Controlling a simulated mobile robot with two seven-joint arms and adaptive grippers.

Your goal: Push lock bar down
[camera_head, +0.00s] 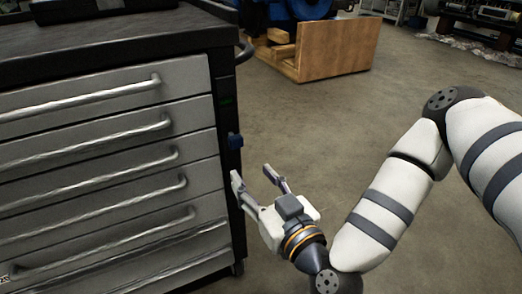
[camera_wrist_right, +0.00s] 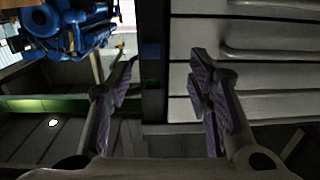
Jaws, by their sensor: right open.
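The grey tool cabinet (camera_head: 110,124) fills the left of the head view, with several drawers and long handles. A dark upright bar (camera_head: 229,170) runs down its right front edge, and I take it for the lock bar; it also shows as a dark strip in the wrist view (camera_wrist_right: 153,104). A small blue piece (camera_head: 235,141) sits on this bar. My right gripper (camera_head: 252,173) is open and empty, its fingers pointing toward the bar just below the blue piece. In the wrist view the bar lies between the two fingers. Contact cannot be told. My left gripper is not visible.
A wooden crate (camera_head: 337,50) with a blue machine (camera_head: 290,9) stands behind the cabinet. A curved black handle (camera_head: 245,50) sticks out from the cabinet's top right side. The concrete floor (camera_head: 340,120) right of the cabinet is clear.

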